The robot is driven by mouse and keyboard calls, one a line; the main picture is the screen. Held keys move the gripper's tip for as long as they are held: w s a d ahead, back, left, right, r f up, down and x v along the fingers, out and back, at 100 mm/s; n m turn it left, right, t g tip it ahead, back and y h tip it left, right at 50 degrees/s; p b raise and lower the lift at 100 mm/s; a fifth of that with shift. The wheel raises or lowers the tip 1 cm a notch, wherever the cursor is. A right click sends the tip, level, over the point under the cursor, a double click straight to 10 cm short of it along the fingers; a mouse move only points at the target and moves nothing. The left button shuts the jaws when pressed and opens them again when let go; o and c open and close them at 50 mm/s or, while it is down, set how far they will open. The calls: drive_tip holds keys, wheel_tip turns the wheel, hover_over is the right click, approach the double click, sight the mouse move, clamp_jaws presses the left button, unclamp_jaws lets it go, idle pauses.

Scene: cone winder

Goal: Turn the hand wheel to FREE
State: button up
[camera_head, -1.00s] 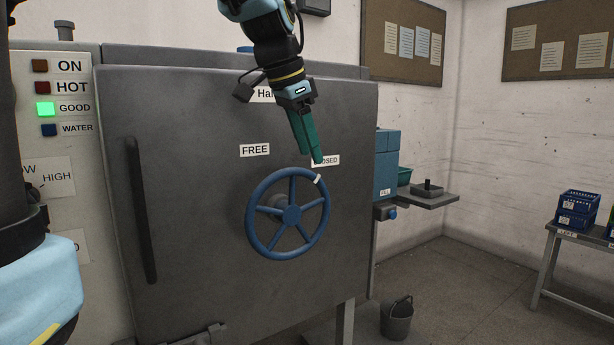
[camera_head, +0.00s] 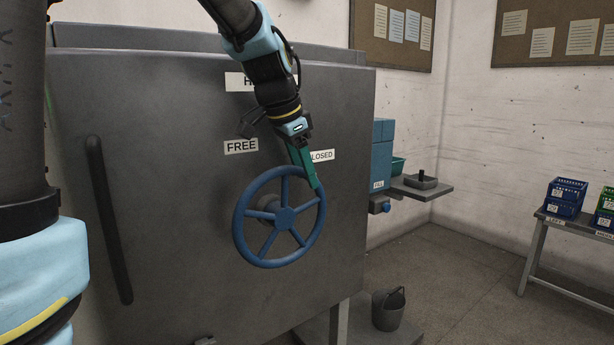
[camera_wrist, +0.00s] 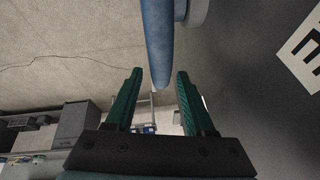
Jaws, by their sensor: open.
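The blue hand wheel (camera_head: 279,216) is mounted on the grey machine door, with several spokes and a hub. A FREE label (camera_head: 241,147) is above it to the left and a CLOSED label (camera_head: 322,155) above it to the right, partly covered by my gripper. My gripper (camera_head: 315,184) points down at the wheel's upper right rim. In the wrist view my gripper (camera_wrist: 157,75) has its two green fingers apart, with the wheel rim (camera_wrist: 158,45) just beyond and between the tips. Nothing is gripped. The white rim mark is not visible now, probably behind the fingers.
A long black handle (camera_head: 108,220) runs down the door's left side. A teal box (camera_head: 383,155) and a small shelf (camera_head: 425,188) stand right of the door.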

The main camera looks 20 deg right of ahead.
drive_tip(key=shift+x, duration=1.15)
clamp_jaws()
idle(0.6)
